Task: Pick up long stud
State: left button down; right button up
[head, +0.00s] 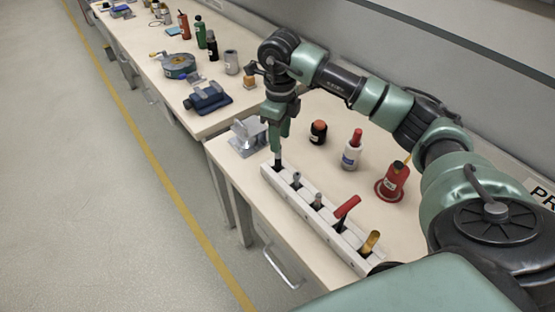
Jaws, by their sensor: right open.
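A white slotted rack (328,230) lies along the left edge of the near table. Two grey metal pieces stand upright in its slots: one nearer the far end (296,178) and one further along (317,201). I cannot tell for sure which piece is the long stud; it may be hidden at the gripper. My right gripper (278,160) points down over the far end slot of the rack. It is open, and its fingertips are at or just above the slot. What is between the fingers is too small to tell. My left gripper is not in view.
A red T-handled tool (346,208) and a yellow-handled tool (370,242) stand in the rack's near slots. A grey metal block (247,138) sits left of the gripper.

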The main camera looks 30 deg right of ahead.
aim_at(278, 157)
jog(key=shift+s+a+f, duration=0.1)
jog(key=shift+a+f, duration=0.1)
jog(key=shift+f, duration=0.1)
notch_tip(278, 157, down, 6)
jog(key=shift+a+r+p, duration=0.15)
jog(key=shift+r+p, duration=0.05)
jog(key=shift+p, duration=1.05)
jog(key=shift+f, duration=0.6)
grip_shut()
